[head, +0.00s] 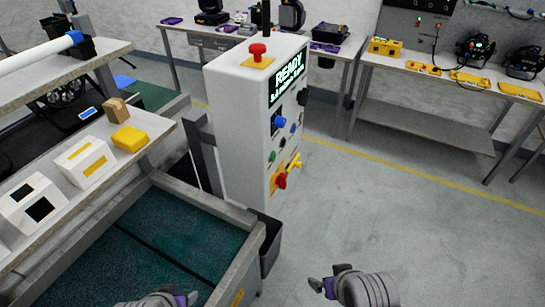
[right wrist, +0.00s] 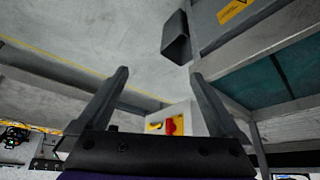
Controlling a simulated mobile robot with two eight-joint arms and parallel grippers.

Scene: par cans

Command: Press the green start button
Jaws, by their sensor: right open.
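A white control cabinet (head: 230,110) stands in the middle of the head view, with a lit display (head: 288,78) reading READY. My right gripper (head: 320,286) is at the bottom of the head view, well below and in front of the panel, touching nothing. In the right wrist view its fingers (right wrist: 158,74) are apart and empty; the cabinet shows between them, but I cannot make out the green button. My left gripper (head: 190,298) is partly cut off at the bottom edge.
A red mushroom button (head: 257,51) tops the cabinet. A metal-framed conveyor (head: 215,207) with a green belt lies to the left, and a dark bin (head: 270,243) hangs at its end. Benches stand behind. The floor (head: 400,210) right of the cabinet is clear.

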